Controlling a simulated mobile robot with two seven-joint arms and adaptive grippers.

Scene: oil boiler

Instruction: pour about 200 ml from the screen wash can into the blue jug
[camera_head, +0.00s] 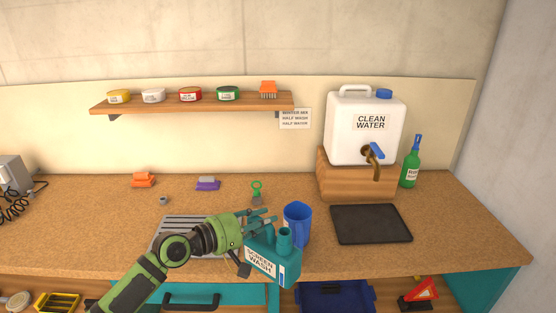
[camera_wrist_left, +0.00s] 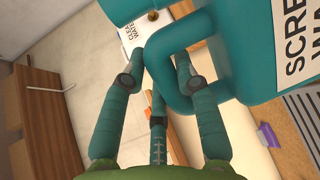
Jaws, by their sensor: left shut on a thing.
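The screen wash can (camera_head: 273,261) is teal with a white label, in front of and just left of the blue jug in the head view. Its body and handle loop also fill the upper right of the left wrist view (camera_wrist_left: 240,45). My left gripper (camera_head: 257,223) is shut on the can's handle, its fingers on either side of the handle loop in the wrist view. The can appears close to upright, with its neck toward the jug. The blue jug (camera_head: 297,224) stands upright on the worktop. Its contents cannot be seen. My right gripper is not in view.
A clean water container (camera_head: 366,130) with a tap sits on a wooden block behind right, beside a green bottle (camera_head: 411,165). A black mat (camera_head: 371,224) lies right of the jug. A metal drain grille (camera_head: 180,226) lies partly under my left arm. Sponges and a green-handled brush stand behind.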

